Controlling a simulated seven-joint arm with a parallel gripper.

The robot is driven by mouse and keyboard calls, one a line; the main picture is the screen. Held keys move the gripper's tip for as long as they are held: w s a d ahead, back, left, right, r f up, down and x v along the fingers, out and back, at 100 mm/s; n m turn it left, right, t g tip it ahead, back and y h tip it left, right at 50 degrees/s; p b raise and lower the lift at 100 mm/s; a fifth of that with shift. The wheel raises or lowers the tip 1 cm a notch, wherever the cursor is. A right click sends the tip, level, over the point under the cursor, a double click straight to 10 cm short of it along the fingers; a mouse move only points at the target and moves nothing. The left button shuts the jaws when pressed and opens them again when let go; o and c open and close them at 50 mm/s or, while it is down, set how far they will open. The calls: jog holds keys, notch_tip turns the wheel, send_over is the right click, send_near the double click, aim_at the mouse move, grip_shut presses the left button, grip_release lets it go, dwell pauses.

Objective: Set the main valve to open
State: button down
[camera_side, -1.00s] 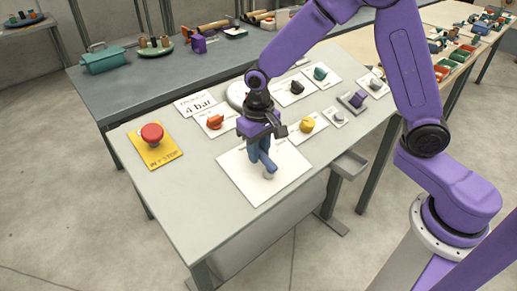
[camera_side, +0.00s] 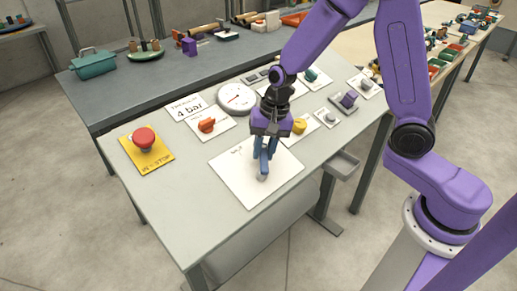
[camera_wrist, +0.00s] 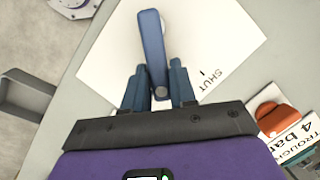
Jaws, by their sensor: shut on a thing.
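The main valve appears to be the blue lever (camera_side: 264,161) on a white plate (camera_side: 234,172) on the grey table. In the wrist view the lever (camera_wrist: 153,42) runs nearly straight up the picture, and the plate (camera_wrist: 108,58) shows the word SHUT right of it. My gripper (camera_side: 266,146) points down over the back part of the plate. In the wrist view its two blue fingers (camera_wrist: 159,83) stand on either side of one end of the lever, shut on it. The gripper hides part of the plate's back edge and its print in the side view.
A yellow knob (camera_side: 299,126) stands close right of my gripper. A red stop button (camera_side: 144,138) is at the left. The front left tabletop is clear.

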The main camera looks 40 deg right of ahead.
jog(key=shift+s+d+f+m+t+y, duration=0.1)
jog(key=shift+s+d+m+t+y, duration=0.2)
jog(key=shift+m, duration=0.7)
jog(key=shift+s+d+f+m+t+y, duration=0.1)
jog(key=shift+s+d+m+t+y, duration=0.2)
jog(key=shift+m, duration=0.7)
jog(key=shift+s, duration=0.1)
jog(key=c, duration=1)
grip_release()
jog(key=shift+d, duration=0.1)
jog(key=shift+r, duration=0.55)
jog(key=v, duration=1.6)
jog(key=shift+r, duration=0.2)
